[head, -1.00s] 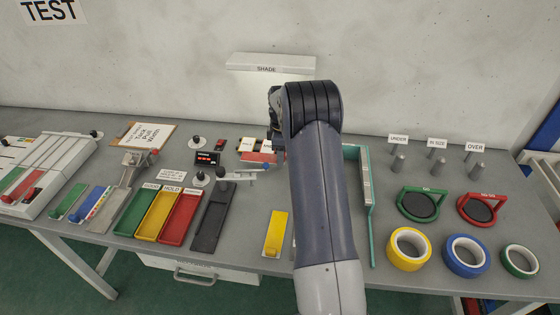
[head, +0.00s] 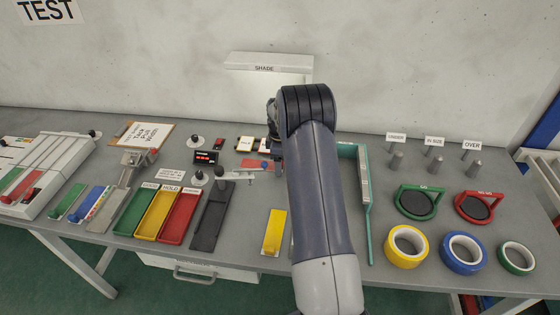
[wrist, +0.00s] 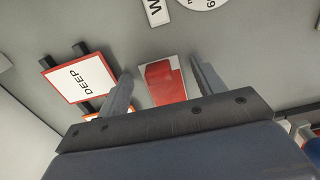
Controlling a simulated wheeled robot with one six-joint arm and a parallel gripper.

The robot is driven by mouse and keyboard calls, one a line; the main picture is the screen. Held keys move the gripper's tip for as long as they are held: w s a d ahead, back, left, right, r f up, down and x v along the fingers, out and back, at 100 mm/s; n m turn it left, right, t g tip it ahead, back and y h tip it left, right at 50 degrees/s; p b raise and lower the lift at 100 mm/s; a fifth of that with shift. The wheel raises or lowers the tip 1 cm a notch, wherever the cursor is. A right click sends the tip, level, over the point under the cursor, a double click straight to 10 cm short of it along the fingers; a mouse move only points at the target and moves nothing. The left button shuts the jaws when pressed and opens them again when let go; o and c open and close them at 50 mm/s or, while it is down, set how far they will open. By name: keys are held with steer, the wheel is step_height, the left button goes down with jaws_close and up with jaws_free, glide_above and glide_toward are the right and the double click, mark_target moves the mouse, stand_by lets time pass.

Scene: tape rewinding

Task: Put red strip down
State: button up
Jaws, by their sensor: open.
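The red strip (wrist: 165,82) shows in the wrist view between my two open fingers, with a pale border around it. My gripper (wrist: 161,70) is open, one finger on each side of the strip, with visible gaps. In the head view the red strip (head: 252,163) appears to lie flat on the bench behind the small grey gauge, its right end close to my gripper. My forearm and wrist hide most of the gripper there. I cannot tell how high the fingertips are above the bench.
A DEEP card (wrist: 78,79) stands left of my fingers in the wrist view. In the head view, a yellow strip (head: 274,232) lies nearer the front edge. Coloured trays (head: 181,219) stand left, a teal frame (head: 366,205) and tape rolls (head: 406,246) right.

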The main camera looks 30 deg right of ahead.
step_height(320, 180, up, 12)
steer(key=b, duration=0.2)
steer(key=shift+r, duration=0.15)
steer(key=shift+a, duration=0.1)
stand_by(0.4)
